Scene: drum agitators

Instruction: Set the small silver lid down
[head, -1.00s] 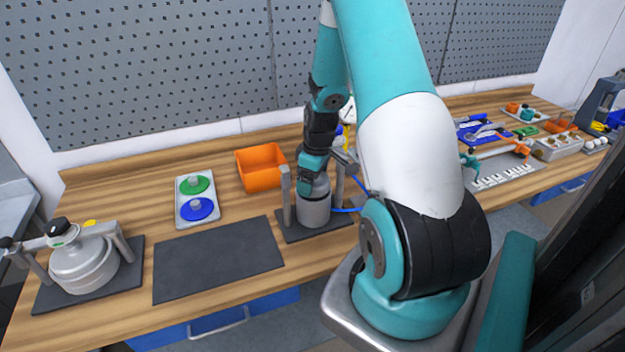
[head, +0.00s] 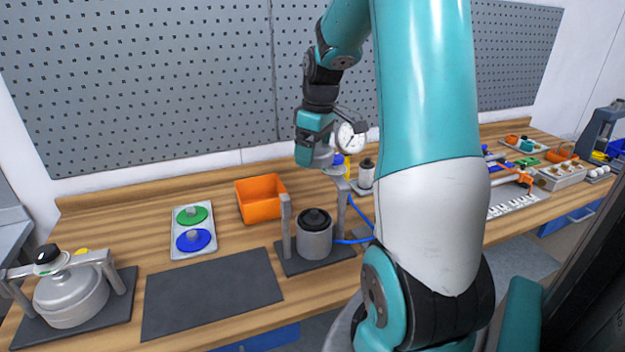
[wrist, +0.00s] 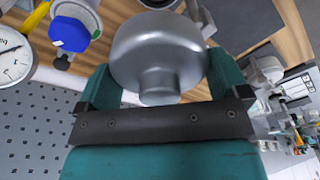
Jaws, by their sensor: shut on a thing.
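My gripper (head: 314,150) is shut on the small silver lid (wrist: 160,52), a rounded metal cap with a knob. In the head view the lid (head: 320,157) hangs in the air, above and apart from the small silver drum (head: 315,240). That drum stands upright in its frame on a dark base, its top showing a black round opening or part. In the wrist view the lid's knob lies between the teal jaws; the fingertips are partly hidden behind the lid.
A dark grey mat (head: 212,293) lies bare at the front. A tray (head: 194,229) with green and blue discs and an orange bin (head: 261,199) stand behind it. A larger lidded drum (head: 72,295) stands at left. A pressure gauge (head: 350,138) rises behind the small drum's frame.

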